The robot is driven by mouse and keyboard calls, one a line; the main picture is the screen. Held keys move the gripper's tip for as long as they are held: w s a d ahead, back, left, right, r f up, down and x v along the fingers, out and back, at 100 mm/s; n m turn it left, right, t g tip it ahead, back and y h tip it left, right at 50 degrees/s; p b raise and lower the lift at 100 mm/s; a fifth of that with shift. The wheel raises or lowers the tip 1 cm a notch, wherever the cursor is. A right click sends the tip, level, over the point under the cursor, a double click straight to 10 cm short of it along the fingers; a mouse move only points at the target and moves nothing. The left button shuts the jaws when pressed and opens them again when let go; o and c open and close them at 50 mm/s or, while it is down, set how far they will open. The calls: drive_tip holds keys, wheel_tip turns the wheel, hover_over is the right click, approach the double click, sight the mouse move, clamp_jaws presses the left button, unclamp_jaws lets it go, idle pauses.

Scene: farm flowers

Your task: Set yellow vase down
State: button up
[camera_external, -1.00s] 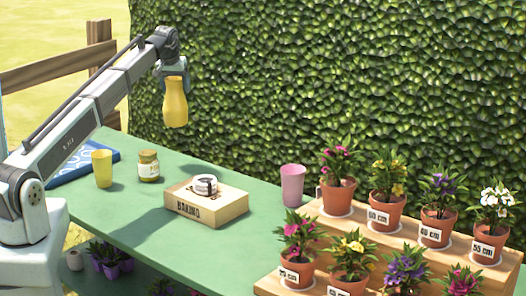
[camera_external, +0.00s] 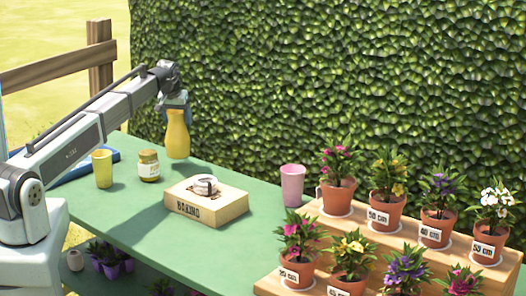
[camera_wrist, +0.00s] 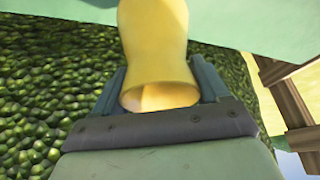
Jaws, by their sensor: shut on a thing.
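The yellow vase (camera_external: 177,136) is upright near the back edge of the green table (camera_external: 130,222) in the external view. My gripper (camera_external: 174,104) is shut on its neck from above. The vase's base appears at or very close to the table top; I cannot tell whether it touches. In the wrist view the vase (camera_wrist: 156,40) sits between the two fingers of my gripper (camera_wrist: 160,88), with its open rim toward the camera.
A yellow cup (camera_external: 102,169) and a jar (camera_external: 148,166) stand left of the vase. A wooden box (camera_external: 207,208) with a white round item (camera_external: 205,185) lies in front. A pink cup (camera_external: 292,186) and stepped shelves with potted flowers (camera_external: 338,190) are right. A hedge (camera_external: 350,70) rises behind.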

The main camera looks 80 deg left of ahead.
sight(178, 127)
drive_tip(key=shift+f, duration=1.75)
drive_tip(key=o, duration=1.7)
drive_tip(key=shift+f, duration=0.15)
drive_tip(key=shift+o, duration=0.2)
drive_tip(key=v, duration=1.2)
